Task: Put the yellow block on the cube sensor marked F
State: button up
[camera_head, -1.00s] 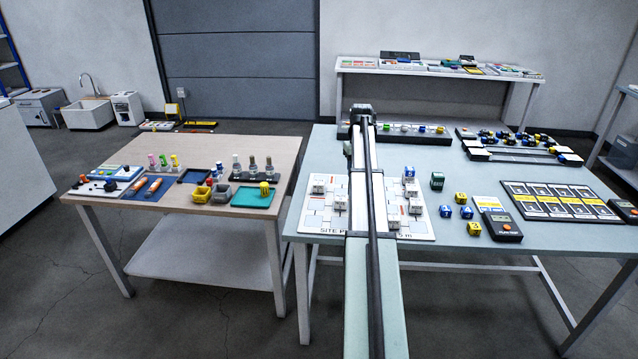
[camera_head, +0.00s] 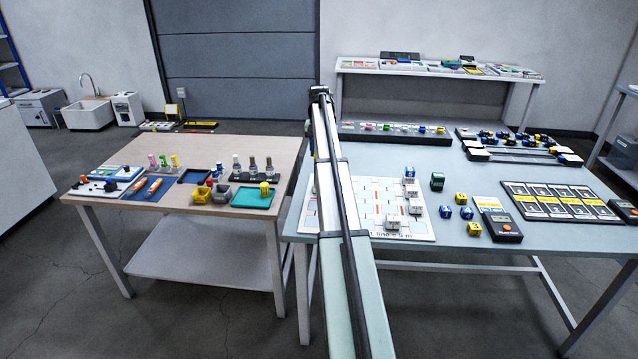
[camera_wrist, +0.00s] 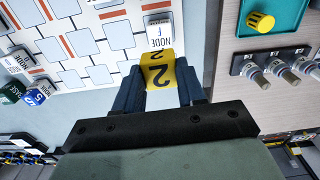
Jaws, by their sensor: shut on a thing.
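In the wrist view, my gripper (camera_wrist: 158,88) is shut on a yellow block (camera_wrist: 158,72) marked 2. The white cube sensor marked NODE F (camera_wrist: 160,34) shows just beyond the block on the printed site plan (camera_wrist: 110,14). The block overlaps the cube's lower edge in this view. I cannot tell whether they touch or how high the block is held.
Yellow blocks (camera_head: 460,198) and blue blocks (camera_head: 445,211) lie right of the plan, by a green block (camera_head: 437,181) and a handheld meter (camera_head: 503,227). The wooden table (camera_head: 150,155) at left carries a teal tray (camera_head: 252,198) and knobbed parts (camera_wrist: 275,68).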

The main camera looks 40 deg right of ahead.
jog(key=shift+f, duration=5.05)
jog(key=shift+f, duration=0.1)
jog(key=o, duration=1)
jog(key=shift+o, duration=0.2)
notch_tip(320, 180, up, 12)
jog(key=shift+r, duration=0.15)
